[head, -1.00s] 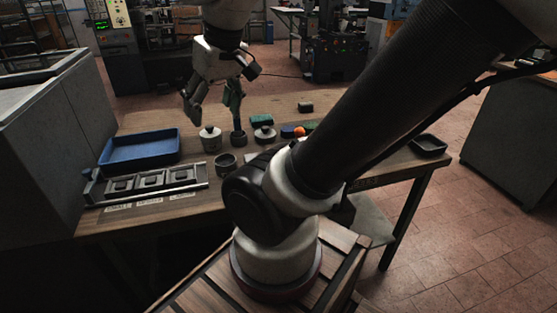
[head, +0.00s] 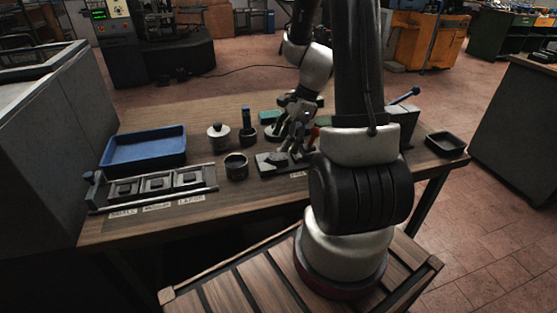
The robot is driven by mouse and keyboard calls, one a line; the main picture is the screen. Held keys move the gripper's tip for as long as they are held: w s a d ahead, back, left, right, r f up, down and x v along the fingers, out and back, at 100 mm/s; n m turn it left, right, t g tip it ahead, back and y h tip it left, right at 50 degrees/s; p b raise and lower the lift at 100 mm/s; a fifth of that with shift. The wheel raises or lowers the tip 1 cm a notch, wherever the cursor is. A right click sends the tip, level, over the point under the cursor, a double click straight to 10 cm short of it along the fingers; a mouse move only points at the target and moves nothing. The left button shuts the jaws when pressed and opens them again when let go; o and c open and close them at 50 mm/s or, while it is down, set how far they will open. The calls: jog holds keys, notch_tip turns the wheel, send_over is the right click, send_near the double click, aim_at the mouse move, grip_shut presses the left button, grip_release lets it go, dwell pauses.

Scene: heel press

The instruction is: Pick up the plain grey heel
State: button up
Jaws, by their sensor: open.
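My gripper (head: 289,146) is open, with its fingers pointing down over the right part of the table. Just below the fingers is a flat grey plate (head: 266,164) with a small grey piece (head: 277,157) on it. I cannot tell for sure whether this piece is the plain grey heel, or whether the fingers touch it. The fingers and my arm hide part of the plate and what lies behind it.
A blue tray (head: 145,147) and a rack with labelled slots (head: 156,187) are at the left. A lidded pot (head: 218,137), a dark cup (head: 236,168) and a blue-handled tool in a holder (head: 247,130) stand mid-table. A blue lever (head: 405,96) and a black dish (head: 446,144) are at the right.

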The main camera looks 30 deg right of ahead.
aim_at(279, 156)
jog(key=x, duration=0.5)
jog(key=shift+f, duration=0.3)
jog(key=c, duration=1.1)
